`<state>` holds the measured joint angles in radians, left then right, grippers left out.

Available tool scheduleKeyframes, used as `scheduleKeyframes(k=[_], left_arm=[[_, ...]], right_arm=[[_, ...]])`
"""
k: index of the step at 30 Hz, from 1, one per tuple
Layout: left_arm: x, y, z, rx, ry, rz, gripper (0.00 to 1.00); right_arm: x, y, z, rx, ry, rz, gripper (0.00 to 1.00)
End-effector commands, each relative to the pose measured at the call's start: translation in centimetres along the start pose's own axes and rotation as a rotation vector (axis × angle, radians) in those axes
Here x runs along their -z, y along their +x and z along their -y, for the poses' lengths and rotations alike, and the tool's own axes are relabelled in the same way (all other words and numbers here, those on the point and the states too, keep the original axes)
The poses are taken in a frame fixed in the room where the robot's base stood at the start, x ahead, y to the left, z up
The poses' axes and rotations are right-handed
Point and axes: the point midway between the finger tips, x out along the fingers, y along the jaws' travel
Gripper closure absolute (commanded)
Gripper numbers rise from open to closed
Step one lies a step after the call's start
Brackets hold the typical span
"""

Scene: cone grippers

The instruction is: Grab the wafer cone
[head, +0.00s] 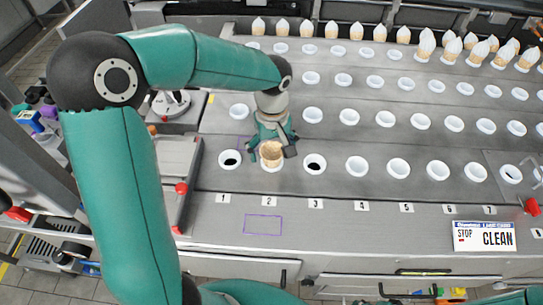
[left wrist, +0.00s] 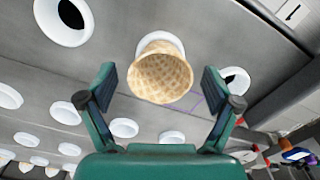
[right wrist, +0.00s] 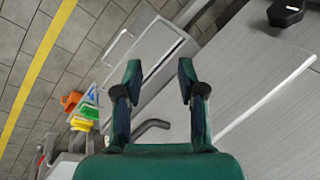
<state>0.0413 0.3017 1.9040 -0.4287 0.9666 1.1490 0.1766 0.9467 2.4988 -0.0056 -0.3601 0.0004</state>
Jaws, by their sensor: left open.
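The wafer cone (head: 271,151) stands in a white ring holder in the front row, above the label 2. In the left wrist view the tan, grid-patterned cone (left wrist: 160,76) sits between and ahead of the open fingers, apart from both. My left gripper (head: 271,147) is at the cone, with one finger to each side of it; it also shows in the left wrist view (left wrist: 159,88). My right gripper (right wrist: 158,82) is open and empty, away from the holders, over a grey surface and tiled floor.
Empty white ring holders with dark holes flank the cone at label 1 (head: 230,160) and label 3 (head: 314,164). More rows of holders lie behind. Filled cones (head: 333,30) line the back. A CLEAN sign (head: 484,237) is at the front right.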

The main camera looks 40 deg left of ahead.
Motion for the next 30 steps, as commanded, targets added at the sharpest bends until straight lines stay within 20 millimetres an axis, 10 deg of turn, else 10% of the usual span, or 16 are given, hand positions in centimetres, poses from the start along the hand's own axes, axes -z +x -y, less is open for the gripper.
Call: scheduleKeyframes(k=[12, 20, 30], left_arm=[[0.0, 2.1, 0.0, 0.000, 0.000, -0.001, 0.10], [0.0, 2.0, 0.0, 0.000, 0.000, -0.001, 0.52], [0.0, 2.0, 0.0, 0.000, 0.001, -0.001, 0.53]], right_arm=[[0.0, -0.3, 0.1, 0.000, 0.000, 0.000, 0.60], [0.0, -0.3, 0.1, 0.000, 0.000, 0.000, 0.60], [0.0, -0.3, 0.1, 0.000, 0.000, 0.000, 0.60]])
